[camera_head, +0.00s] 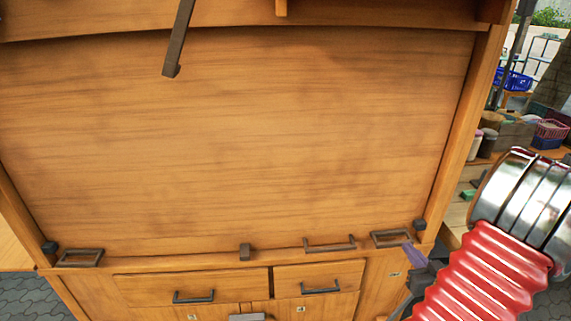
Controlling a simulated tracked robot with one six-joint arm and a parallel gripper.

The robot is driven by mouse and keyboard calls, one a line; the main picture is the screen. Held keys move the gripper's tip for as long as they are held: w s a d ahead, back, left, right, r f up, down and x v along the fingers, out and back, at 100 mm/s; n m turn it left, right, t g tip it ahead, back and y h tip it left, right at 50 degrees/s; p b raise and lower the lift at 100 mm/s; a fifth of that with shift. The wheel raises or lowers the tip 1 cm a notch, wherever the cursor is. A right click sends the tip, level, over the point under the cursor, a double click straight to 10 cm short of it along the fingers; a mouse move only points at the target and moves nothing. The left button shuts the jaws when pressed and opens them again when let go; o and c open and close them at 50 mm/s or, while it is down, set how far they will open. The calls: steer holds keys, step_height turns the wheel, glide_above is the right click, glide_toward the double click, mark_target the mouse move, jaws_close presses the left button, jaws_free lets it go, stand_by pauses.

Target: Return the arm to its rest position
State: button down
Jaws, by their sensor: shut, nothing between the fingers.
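My arm shows at the right edge as a red ribbed sleeve (478,283) with shiny metal rings (525,205) above it. It hangs in front of the right end of a wooden cabinet. Just left of the sleeve is a dark grey piece (421,277) with a purple end (414,255). The sleeve hides part of it, and I cannot tell what it belongs to. I make out no gripper fingers in this view.
The wooden cabinet's broad panel (240,140) fills most of the view. Below it are two drawers with dark handles (193,297). A dark bar (178,40) hangs at the top. Baskets and jars (487,143) stand beyond on the right.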

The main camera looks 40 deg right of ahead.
steer(key=w+a+r+n+g+y, duration=0.1)
steer(key=w+a+r+n+y, duration=0.4)
steer(key=w+a, duration=0.6)
steer(key=w+a+r+y, duration=0.3)
steer(key=w+a+y, duration=0.5)
steer(key=a, duration=0.7)
steer(key=s+a+r+n+g, duration=0.1)
steer(key=s+a+g, duration=0.15)
steer(key=a, duration=0.65)
steer(key=s+a+r+n+g, duration=0.1)
steer(key=a+g, duration=0.3)
steer(key=a, duration=0.5)
steer(key=s+a+r+h, duration=0.4)
steer(key=s+a+r, duration=0.1)
steer(key=a+r, duration=0.1)
steer(key=shift+r+h, duration=0.3)
